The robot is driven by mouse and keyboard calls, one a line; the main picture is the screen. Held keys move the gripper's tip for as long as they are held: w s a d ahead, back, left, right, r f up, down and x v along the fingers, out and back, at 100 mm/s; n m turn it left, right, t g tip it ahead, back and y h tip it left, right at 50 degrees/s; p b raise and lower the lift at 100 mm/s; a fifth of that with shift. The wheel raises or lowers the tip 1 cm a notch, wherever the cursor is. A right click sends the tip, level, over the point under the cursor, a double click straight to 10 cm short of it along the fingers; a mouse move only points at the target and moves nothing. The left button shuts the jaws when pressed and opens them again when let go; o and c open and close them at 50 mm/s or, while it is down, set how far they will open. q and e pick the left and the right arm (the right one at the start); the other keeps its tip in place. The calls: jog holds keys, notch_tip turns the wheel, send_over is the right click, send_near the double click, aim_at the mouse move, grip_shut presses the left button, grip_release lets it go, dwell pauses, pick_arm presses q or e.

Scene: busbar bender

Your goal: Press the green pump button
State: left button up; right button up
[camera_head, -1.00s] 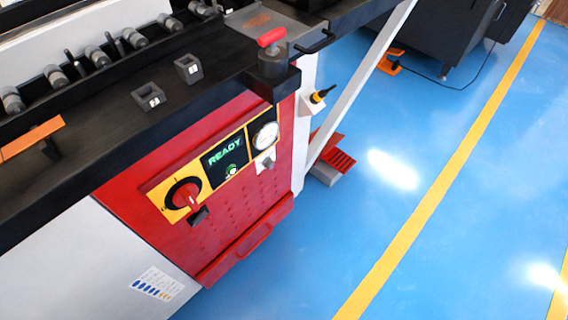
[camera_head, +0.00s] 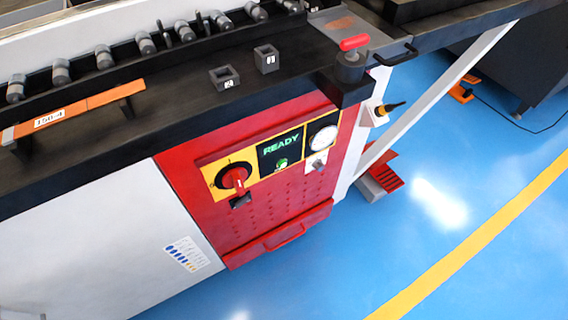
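The green pump button (camera_head: 282,163) is a small round lit button on the red front panel (camera_head: 250,220) of the machine. It sits just below the green word READY on a black display (camera_head: 279,148). A red rotary switch (camera_head: 234,178) on a yellow plate is to its left, and a round white gauge (camera_head: 323,137) is to its upper right. Nothing covers the button. Neither of my grippers shows in the head view.
The black bench top above the panel holds two small square blocks (camera_head: 226,79), an orange bar (camera_head: 88,105) and several grey rollers (camera_head: 104,57). A red-handled knob (camera_head: 354,43) stands at its right corner. An orange-red pedal (camera_head: 385,172) is on the open blue floor (camera_head: 450,230).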

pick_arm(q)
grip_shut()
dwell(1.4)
